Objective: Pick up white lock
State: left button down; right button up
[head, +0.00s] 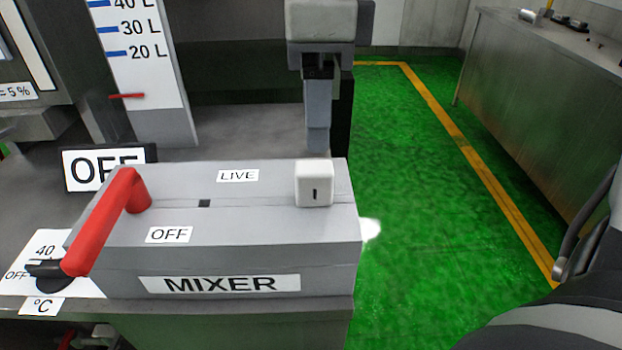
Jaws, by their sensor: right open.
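The white lock (314,184) is a small rounded white block with a dark slot on its front face. It sits upright on the right end of the grey mixer box (250,255). My right gripper (575,258) is partly in view at the right edge, open and empty. It is well to the right of the lock, over the green floor, and not touching it. Part of the gripper is cut off by the picture edge. My left gripper is not in view.
A red lever (105,220) stands on the left of the mixer box. An OFF sign (110,167) is behind it. A grey post with a pale block (321,22) rises behind the lock. A metal bench (550,90) is at the far right. Green floor lies clear between.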

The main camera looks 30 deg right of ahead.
aim_at(315, 166)
notch_tip(315, 166, down, 10)
jog(key=shift+r+p, duration=0.1)
jog(key=shift+p, duration=0.2)
jog(key=c, duration=1.1)
